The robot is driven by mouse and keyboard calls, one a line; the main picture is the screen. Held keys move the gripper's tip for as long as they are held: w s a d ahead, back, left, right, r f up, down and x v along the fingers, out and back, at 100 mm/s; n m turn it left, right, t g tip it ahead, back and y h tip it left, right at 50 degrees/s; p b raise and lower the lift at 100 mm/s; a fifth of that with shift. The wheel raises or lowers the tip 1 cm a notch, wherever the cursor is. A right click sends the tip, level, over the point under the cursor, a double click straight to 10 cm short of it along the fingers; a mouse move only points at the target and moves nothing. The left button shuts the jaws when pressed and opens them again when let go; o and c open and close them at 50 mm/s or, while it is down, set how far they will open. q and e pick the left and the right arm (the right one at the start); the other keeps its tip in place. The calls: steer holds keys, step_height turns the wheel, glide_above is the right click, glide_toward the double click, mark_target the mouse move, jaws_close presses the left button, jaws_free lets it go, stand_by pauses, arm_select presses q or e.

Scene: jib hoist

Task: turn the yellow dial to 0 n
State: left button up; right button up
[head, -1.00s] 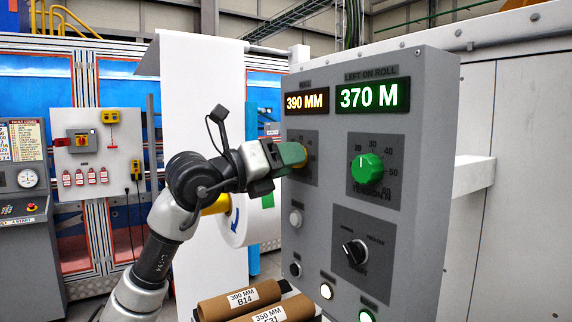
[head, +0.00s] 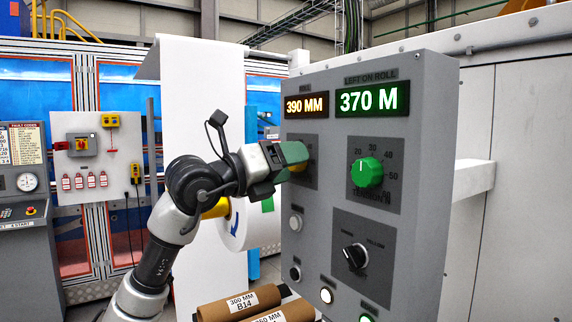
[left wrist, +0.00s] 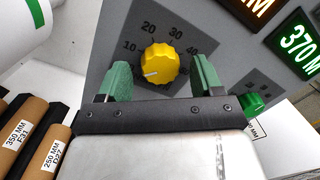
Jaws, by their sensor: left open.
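The yellow dial (left wrist: 158,66) sits on a dark grey plate with a number scale; 10, 20, 30 and 40 are readable in the left wrist view. Its white pointer mark points left and slightly down, below the 10. My left gripper (left wrist: 162,78) is open, with one green finger on each side of the dial and gaps between fingers and dial. In the head view my left gripper (head: 292,160) hides most of the yellow dial (head: 301,169). My right gripper is not in view.
The control panel (head: 421,160) also carries a green dial (head: 367,172), a black selector (head: 355,255), several buttons and two displays reading 390 MM and 370 M. Labelled cardboard cores (head: 240,303) lie below my left arm. A white roll (head: 262,228) hangs behind it.

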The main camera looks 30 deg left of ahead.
arm_select(q)
steer(key=b+v, duration=0.5)
steer(key=v, duration=0.6)
steer(key=shift+w, duration=0.1)
